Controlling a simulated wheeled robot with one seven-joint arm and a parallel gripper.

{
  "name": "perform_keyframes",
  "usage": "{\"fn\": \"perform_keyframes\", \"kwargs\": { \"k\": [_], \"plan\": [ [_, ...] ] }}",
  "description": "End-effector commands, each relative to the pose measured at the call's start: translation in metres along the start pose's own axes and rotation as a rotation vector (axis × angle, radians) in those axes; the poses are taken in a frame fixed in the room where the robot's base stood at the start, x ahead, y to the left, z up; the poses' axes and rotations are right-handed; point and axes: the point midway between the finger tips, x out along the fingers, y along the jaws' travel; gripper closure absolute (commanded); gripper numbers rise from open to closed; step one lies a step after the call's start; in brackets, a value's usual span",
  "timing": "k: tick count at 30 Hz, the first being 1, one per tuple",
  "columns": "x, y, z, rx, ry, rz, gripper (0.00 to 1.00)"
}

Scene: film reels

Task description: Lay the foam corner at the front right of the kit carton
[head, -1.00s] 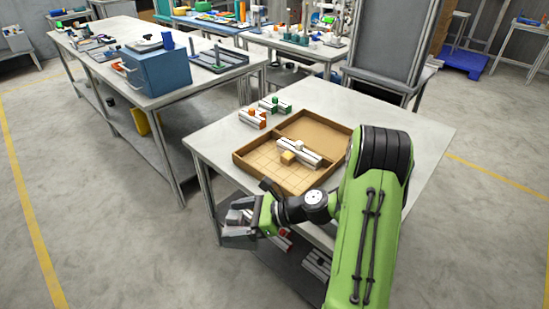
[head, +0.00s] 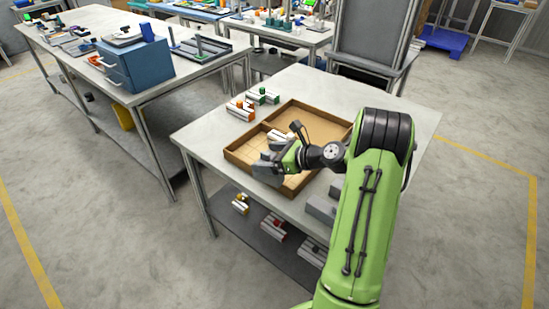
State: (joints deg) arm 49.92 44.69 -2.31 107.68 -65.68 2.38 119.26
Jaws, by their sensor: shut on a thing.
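The kit carton (head: 237,164) is a shallow brown tray on the near worktable, with a divider and grid lines on part of its floor. A pale grey part (head: 279,136) lies inside it, partly covered by my gripper. My gripper (head: 268,166) is above the carton's front part, shut on a grey piece, apparently the foam corner. The piece is hard to tell from the grey fingers. I cannot tell whether it touches the carton floor. The yellow block seen earlier in the carton is hidden behind my gripper.
Grey blocks (head: 321,207) stand on the table right of the carton, close to my arm. Parts with orange (head: 240,107) and green (head: 262,95) pieces lie behind its left side. The lower shelf (head: 255,237) holds several parts. The table's back right is clear.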

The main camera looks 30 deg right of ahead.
Motion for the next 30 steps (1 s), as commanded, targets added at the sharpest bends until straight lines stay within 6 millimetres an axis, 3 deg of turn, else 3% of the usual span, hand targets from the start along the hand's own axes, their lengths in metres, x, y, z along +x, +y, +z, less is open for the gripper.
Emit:
{"fn": "perform_keyframes", "kwargs": {
  "k": [1,3,8,11,18,24,30],
  "plan": [
    [-0.009,-0.019,0.007,0.013,-0.005,-0.044,0.37],
    [-0.019,-0.039,0.013,0.034,-0.013,-0.091,0.37],
    [-0.031,-0.064,0.02,0.062,-0.027,-0.148,0.37],
    [-0.029,-0.067,0.013,0.069,-0.028,-0.155,0.37],
    [-0.006,-0.066,-0.038,0.07,-0.027,-0.153,0.37],
    [0.009,-0.065,-0.069,0.069,-0.027,-0.152,0.37],
    [0.009,-0.065,-0.071,0.065,-0.028,-0.153,0.37]
  ]
}}
